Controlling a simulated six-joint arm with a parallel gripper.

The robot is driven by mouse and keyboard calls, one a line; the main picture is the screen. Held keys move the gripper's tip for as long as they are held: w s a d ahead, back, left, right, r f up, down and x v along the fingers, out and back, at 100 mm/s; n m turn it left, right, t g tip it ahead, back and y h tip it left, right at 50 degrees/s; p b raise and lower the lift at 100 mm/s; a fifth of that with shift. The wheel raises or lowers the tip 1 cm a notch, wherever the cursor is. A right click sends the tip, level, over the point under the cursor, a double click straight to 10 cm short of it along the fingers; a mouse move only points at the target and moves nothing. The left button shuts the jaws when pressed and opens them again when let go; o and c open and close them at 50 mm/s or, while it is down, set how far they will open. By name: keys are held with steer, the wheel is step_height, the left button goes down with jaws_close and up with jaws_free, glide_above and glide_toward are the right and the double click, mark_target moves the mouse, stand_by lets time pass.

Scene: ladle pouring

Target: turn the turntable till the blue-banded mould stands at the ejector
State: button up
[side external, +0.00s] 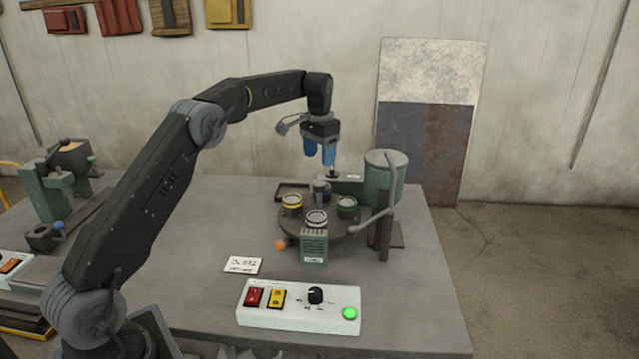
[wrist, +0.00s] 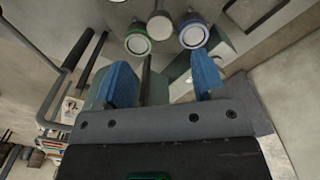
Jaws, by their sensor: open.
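The dark round turntable (side external: 322,232) stands on the bench with banded moulds around its hub. The yellow-banded mould (side external: 292,204) is at left, a pale-banded mould (side external: 316,219) at the front and the green-banded mould (side external: 347,207) at right. The blue-banded mould (wrist: 193,33) shows clearly in the wrist view, beside the green-banded one (wrist: 137,40); in the side view it is at the back, partly behind the hub. A grey-green block (wrist: 228,47) is close to it; I cannot tell whether this is the ejector. My gripper (side external: 320,155) is open and empty, above the turntable's back.
A green cylindrical vessel (side external: 385,175) with a bent grey arm stands right of the turntable. A vented green box (side external: 313,247) and an orange knob (side external: 280,245) are at its front. A control box (side external: 299,305) with a lit green button is nearer.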

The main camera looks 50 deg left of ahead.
mark_target(319, 183)
step_height(319, 183, down, 9)
steer(key=shift+r, duration=0.15)
steer(key=shift+c, duration=0.4)
jaws_close()
stand_by(0.3)
